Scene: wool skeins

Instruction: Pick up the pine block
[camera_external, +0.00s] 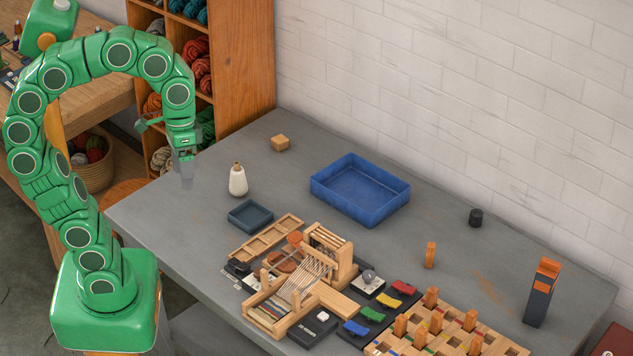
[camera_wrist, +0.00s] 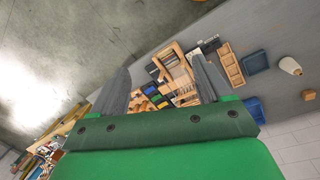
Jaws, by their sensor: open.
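The pine block (camera_external: 280,143) is a small light-wood cube on the grey table, near its back left edge by the wall. It seems to show in the wrist view as a small tan shape (camera_wrist: 309,95) at the right edge. My gripper (camera_external: 187,182) hangs in the air over the table's left end, to the left of the block and apart from it. In the wrist view my gripper (camera_wrist: 160,62) has its two grey fingers spread, with nothing held between them.
A white bottle (camera_external: 238,181) stands between my gripper and the blue bin (camera_external: 378,216). A small dark tray (camera_external: 250,215) and a wooden loom (camera_external: 298,290) lie nearer the front. A wooden shelf (camera_external: 242,70) with yarn stands behind the table's left end. Table around the block is clear.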

